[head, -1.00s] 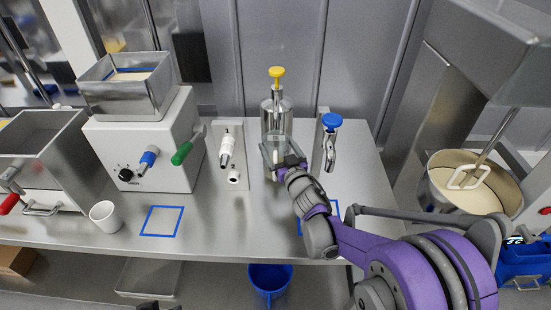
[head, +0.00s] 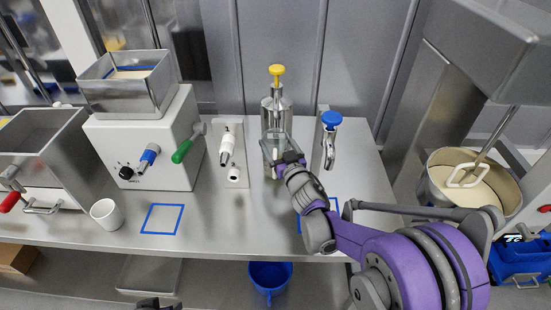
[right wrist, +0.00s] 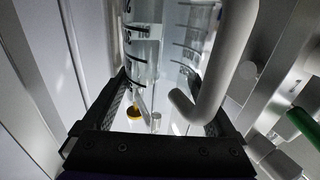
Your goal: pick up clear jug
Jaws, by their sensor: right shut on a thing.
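The clear jug (right wrist: 172,50) fills the middle of the right wrist view. It is see-through, with dark measuring marks and a pale handle (right wrist: 228,60). In the head view the jug (head: 268,146) is small and partly hidden by my right gripper, in front of the metal dispenser with a yellow knob. My right gripper (head: 276,162) is shut on the jug, with one finger on each side of it in the right wrist view. I cannot tell whether the jug's base touches the counter. A dark piece at the bottom edge, perhaps my left gripper (head: 157,303), barely shows.
The yellow-knobbed dispenser (head: 277,100) stands behind the jug. A white tap (head: 227,148) is to its left and a blue-topped tap (head: 330,135) to its right. A white cup (head: 106,214) stands at the front left. The counter (head: 215,222) front is mostly clear.

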